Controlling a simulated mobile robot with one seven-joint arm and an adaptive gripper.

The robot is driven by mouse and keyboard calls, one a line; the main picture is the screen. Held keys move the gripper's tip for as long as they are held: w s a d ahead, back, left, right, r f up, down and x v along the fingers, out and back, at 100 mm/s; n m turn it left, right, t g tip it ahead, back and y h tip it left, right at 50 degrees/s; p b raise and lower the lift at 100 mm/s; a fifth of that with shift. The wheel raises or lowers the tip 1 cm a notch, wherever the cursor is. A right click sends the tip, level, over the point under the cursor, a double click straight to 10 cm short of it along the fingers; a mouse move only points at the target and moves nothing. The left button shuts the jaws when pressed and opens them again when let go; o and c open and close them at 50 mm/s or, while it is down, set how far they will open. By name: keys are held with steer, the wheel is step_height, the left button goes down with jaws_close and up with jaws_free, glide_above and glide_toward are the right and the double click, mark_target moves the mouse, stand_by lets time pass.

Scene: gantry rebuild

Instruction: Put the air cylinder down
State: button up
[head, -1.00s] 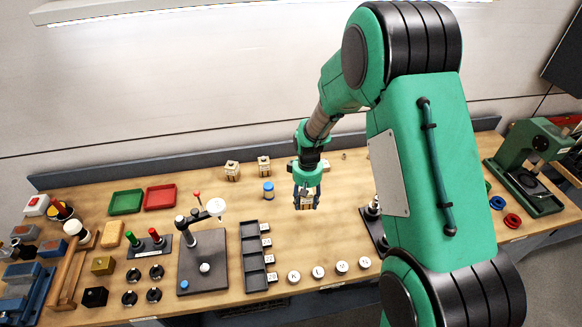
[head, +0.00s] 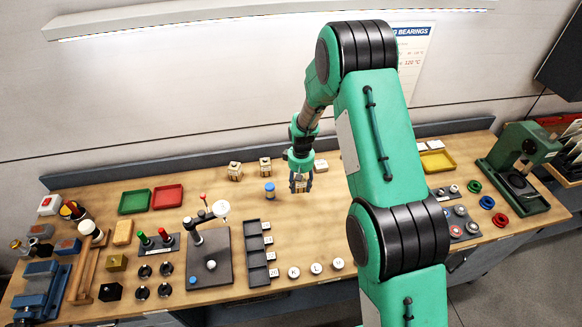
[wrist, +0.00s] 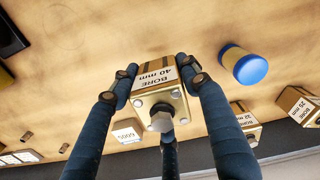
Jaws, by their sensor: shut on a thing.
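The air cylinder (wrist: 160,100) is a block marked BORE 40 mm, with a metal end plate and a nut and rod end facing the wrist camera. My gripper (head: 300,186) is shut on it, with dark blue fingers on its sides in the wrist view (wrist: 158,80). In the head view the gripper points down over the open middle of the bench, right of a blue-capped jar (head: 269,190). I cannot tell whether the cylinder's underside touches the wood. Two similar cylinders, marked 32 mm (wrist: 244,121) and 25 mm (wrist: 298,106), stand at the back, left of my gripper in the head view.
A white box (head: 320,166) lies just behind my gripper. A black compartment tray (head: 256,258) and several white round pieces are in front. Red (head: 166,197) and green (head: 134,201) trays lie left.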

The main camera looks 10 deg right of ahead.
steer(key=shift+w+f+p, duration=0.15)
steer(key=shift+w+p, duration=0.15)
steer(key=shift+w, duration=0.15)
steer(key=shift+w, duration=0.1)
steer(key=shift+w+a+f+p, duration=0.1)
steer(key=shift+w+f+p, duration=0.25)
steer(key=shift+w, duration=2.3)
steer(key=shift+w+f+p, duration=0.1)
steer(key=shift+w+p, duration=0.4)
steer(key=shift+w, duration=2.15)
steer(key=shift+w+a+f+p, duration=0.1)
steer(key=shift+w+f+p, duration=0.25)
steer(key=shift+w, duration=2.3)
steer(key=shift+f+p, duration=0.5)
steer(key=shift+f, duration=1.2)
steer(key=shift+f, duration=0.1)
steer(key=o, duration=1.6)
steer(key=shift+s, duration=0.1)
